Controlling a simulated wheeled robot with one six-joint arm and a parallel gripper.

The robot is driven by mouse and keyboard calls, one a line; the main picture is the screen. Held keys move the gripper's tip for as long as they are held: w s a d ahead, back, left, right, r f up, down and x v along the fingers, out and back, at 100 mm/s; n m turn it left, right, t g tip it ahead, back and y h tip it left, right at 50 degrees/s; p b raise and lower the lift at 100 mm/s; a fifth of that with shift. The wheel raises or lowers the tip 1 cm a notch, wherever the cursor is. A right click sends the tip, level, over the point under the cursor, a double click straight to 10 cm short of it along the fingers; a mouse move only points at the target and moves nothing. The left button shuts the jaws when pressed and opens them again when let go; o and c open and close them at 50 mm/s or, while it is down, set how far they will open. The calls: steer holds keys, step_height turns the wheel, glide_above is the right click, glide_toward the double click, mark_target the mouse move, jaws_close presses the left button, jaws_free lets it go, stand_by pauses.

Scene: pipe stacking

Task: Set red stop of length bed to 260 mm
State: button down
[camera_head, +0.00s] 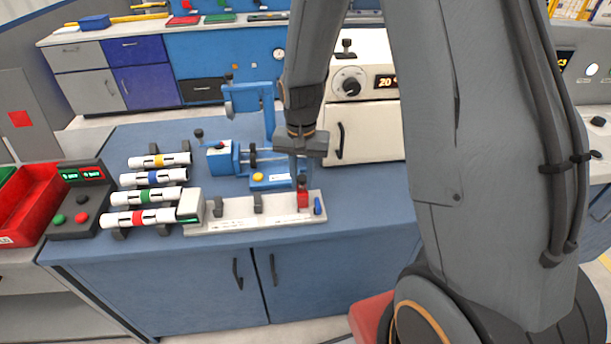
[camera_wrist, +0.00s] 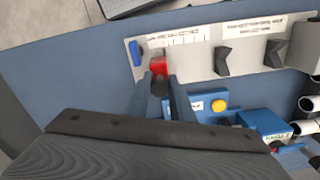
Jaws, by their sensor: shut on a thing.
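The length bed (camera_head: 235,222) is a pale rail along the front of the blue bench, with a scale printed on it. Its red stop (camera_head: 303,199) sits near the right end of the bed, beside a small blue piece (camera_head: 318,206). In the wrist view the red stop (camera_wrist: 158,65) is at the left part of the bed (camera_wrist: 197,62). My gripper (camera_head: 302,172) reaches down from above, and its fingers (camera_wrist: 160,88) are shut on the stop's dark knob. The scale reading at the stop is too small to tell.
Two dark V-shaped supports stand on the bed, one of them here (camera_head: 258,203), with a grey block (camera_head: 190,206) at its left end. Several banded white pipes (camera_head: 150,197) lie at the left. A blue vise-like device (camera_head: 245,155) stands behind the bed. A red bin (camera_head: 28,205) is far left.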

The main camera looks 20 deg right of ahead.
steer(key=shift+d, duration=0.2)
steer(key=c, duration=1.5)
jaws_free()
steer(key=shift+d, duration=0.2)
steer(key=shift+c, duration=0.2)
steer(key=shift+a, duration=0.15)
steer(key=shift+r, duration=0.2)
steer(key=shift+r+b, duration=0.9)
steer(key=shift+r, duration=2.8)
steer(key=s+d+n+t, duration=0.1)
steer(key=s+n, duration=0.4)
steer(key=s, duration=0.8)
steer(key=shift+s+d+r, duration=0.35)
steer(key=shift+d, duration=0.15)
